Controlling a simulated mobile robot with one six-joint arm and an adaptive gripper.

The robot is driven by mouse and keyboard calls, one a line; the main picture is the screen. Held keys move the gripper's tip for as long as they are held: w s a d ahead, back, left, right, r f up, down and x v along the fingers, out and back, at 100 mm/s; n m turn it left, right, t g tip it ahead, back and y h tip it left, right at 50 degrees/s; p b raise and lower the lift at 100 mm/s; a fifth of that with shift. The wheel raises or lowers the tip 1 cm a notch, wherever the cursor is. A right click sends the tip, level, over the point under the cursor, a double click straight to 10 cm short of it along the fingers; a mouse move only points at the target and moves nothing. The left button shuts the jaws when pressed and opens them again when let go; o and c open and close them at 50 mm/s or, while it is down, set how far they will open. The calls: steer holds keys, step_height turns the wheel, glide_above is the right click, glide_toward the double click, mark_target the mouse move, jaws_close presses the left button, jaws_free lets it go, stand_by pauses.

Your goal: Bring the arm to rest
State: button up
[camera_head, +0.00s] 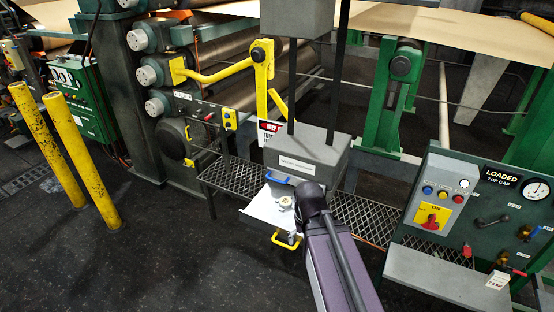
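My arm reaches up from the bottom edge, right of centre, as a purple-grey link with a dark cable along it. It ends in a dark rounded joint in front of a grey block with a white label (297,163) and beside a small light plate (262,210). I cannot make out my gripper or its fingers; whatever lies beyond the joint is hidden. A small pale round part (286,202) sits on the plate close to the joint. I cannot tell whether the arm touches it. A yellow handle (286,240) shows below the plate.
A green control panel (470,215) with a gauge, levers and a grey shelf stands close on the right. Mesh walkway (240,178) runs behind the plate. Rollers and yellow levers (215,72) are at the back. Yellow posts (85,160) stand left; dark floor (190,260) front left is clear.

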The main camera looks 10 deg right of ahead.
step_height(320, 180, down, 23)
steer(key=b, duration=2.2)
steer(key=shift+r, duration=0.15)
steer(key=shift+a, duration=0.1)
